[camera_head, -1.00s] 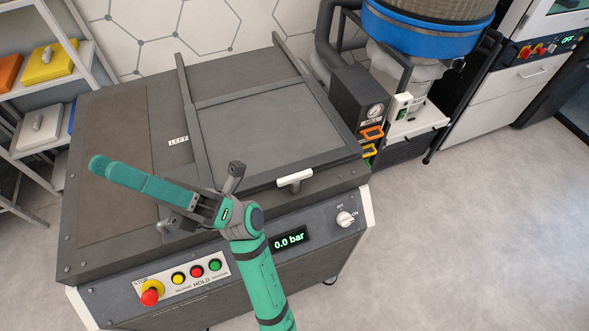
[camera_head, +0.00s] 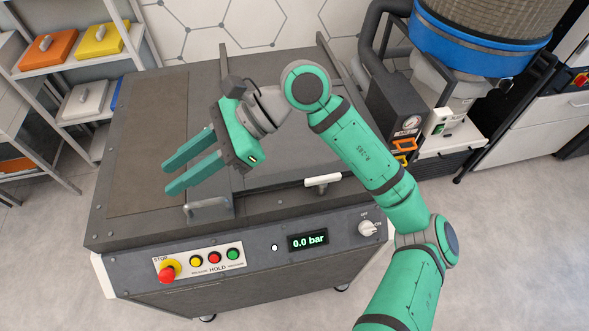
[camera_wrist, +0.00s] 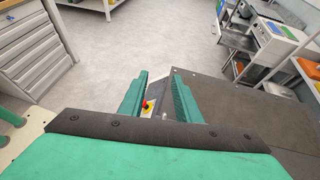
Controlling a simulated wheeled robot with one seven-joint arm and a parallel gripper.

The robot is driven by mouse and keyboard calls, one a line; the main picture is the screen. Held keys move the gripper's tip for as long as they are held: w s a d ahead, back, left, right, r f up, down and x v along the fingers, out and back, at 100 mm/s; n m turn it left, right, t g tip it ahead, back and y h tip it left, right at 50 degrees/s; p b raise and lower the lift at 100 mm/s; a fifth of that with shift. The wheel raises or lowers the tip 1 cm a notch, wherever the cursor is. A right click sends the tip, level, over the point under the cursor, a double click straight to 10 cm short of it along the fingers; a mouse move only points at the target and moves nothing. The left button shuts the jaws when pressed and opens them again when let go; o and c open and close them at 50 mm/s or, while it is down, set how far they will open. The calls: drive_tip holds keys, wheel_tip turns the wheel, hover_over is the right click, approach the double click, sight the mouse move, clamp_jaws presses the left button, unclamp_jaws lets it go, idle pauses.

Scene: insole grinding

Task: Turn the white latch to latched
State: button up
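The white latch (camera_head: 322,181) is a small white bar on a short stem at the front edge of the grey machine top, right of centre. The bar lies roughly crosswise, tilted slightly. My gripper (camera_head: 170,178) is above the left part of the machine, well left of the latch, with its fingers pointing left. The two green fingers are apart and nothing is between them. The wrist view also shows my gripper (camera_wrist: 160,90) open, with floor and the machine's corner beyond. The latch does not show in the wrist view.
The machine's front panel has a red stop button (camera_head: 167,273), several coloured buttons, a 0.0 bar display (camera_head: 308,241) and a dial (camera_head: 368,228). A grey bar handle (camera_head: 206,206) stands left of the latch. Shelves are at left; a blue-banded collector (camera_head: 470,45) is behind right.

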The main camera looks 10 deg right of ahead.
drive_tip(key=w+d+f+t+h, duration=0.1)
drive_tip(key=w+d+f+h, duration=0.15)
drive_tip(key=d, duration=0.35)
drive_tip(key=w+d+f+t+h, duration=0.1)
drive_tip(key=w+d+f+h, duration=0.2)
drive_tip(key=d, duration=0.4)
drive_tip(key=m+h, duration=0.2)
drive_tip(key=h, duration=0.5)
hover_over(323, 177)
drive_tip(key=shift+t, duration=0.3)
wheel_tip(323, 177, down, 10)
drive_tip(key=shift+r, duration=0.1)
clamp_jaws()
